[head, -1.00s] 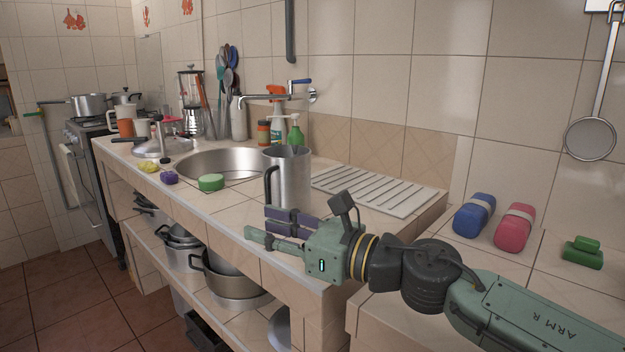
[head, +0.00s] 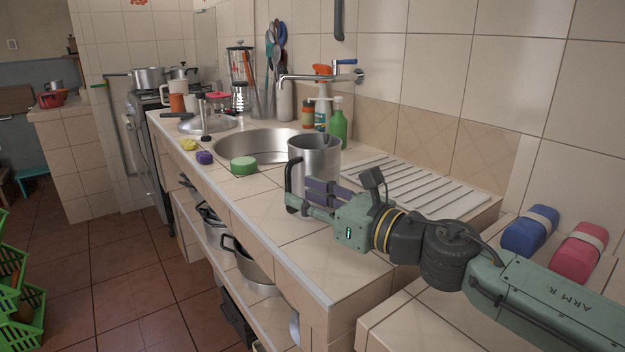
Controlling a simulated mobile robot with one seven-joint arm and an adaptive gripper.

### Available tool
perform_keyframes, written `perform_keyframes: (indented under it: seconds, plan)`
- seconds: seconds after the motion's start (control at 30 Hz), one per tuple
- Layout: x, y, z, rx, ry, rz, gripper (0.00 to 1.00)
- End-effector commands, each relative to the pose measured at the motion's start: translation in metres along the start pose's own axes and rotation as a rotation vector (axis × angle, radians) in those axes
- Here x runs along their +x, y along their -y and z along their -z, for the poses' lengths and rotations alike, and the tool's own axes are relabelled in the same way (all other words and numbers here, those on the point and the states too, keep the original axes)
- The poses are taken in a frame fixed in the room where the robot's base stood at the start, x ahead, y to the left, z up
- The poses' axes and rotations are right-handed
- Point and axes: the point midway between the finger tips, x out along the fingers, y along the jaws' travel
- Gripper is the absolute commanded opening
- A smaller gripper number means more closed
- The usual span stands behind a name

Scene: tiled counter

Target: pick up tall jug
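The tall jug (head: 314,153) is a brushed-metal cylinder with a dark handle on its left side. It stands upright on the tiled counter, in front of the sink. My gripper (head: 305,193) is at the lower part of the jug, with its fingers pointing left and overlapping the jug in the picture. A gap shows between the green finger and the purple-padded finger, so it looks open. The fingers hide part of the jug's lower body. I cannot tell whether they touch it.
A green bottle (head: 338,124) stands at the back.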

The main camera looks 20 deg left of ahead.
Motion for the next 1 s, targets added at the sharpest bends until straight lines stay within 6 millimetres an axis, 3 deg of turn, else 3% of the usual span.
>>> perform_keyframes:
  seconds: [0.3,0.6,1.0]
  plan:
    - [0.044,-0.001,-0.001,0.002,0.001,-0.004,0.33]
    - [0.049,0.000,0.001,0.000,0.000,-0.001,0.33]
    - [0.049,0.000,0.001,0.000,0.000,-0.001,0.06]
